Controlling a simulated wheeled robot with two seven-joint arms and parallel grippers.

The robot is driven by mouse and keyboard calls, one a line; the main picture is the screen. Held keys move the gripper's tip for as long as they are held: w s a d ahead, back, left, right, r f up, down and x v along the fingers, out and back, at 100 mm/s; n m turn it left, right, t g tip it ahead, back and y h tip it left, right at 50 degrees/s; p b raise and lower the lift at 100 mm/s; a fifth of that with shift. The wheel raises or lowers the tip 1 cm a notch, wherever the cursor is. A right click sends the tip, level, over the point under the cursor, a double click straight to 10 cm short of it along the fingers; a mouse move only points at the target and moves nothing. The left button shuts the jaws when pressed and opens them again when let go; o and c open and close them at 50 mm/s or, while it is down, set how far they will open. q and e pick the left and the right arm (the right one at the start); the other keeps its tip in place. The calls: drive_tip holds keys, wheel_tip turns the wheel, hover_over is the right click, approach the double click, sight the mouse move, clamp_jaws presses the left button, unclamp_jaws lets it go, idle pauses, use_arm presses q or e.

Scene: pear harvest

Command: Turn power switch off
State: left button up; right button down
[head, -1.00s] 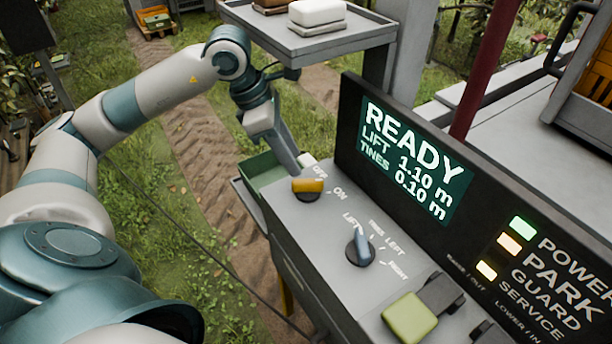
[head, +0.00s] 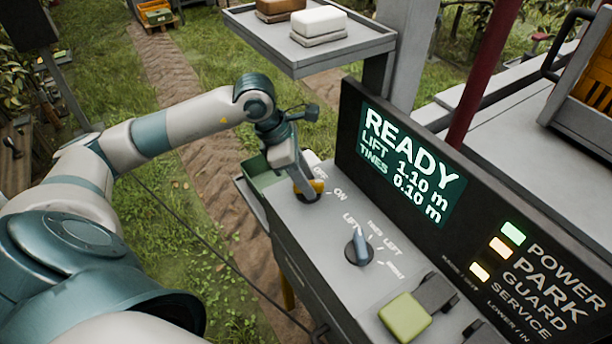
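The display (head: 411,165) reads READY, lift 1.10 m and tines 0.10 m. The green lamp (head: 513,233) beside POWER is lit. My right gripper is not in view.
A blue-grey selector knob (head: 359,247) and a green square button (head: 404,317) sit nearer on the console. A grey shelf (head: 308,58) with two blocks stands behind. A green bin (head: 258,171) is left of the switch. Grass lies left.

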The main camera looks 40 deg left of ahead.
use_arm(q)
clamp_jaws()
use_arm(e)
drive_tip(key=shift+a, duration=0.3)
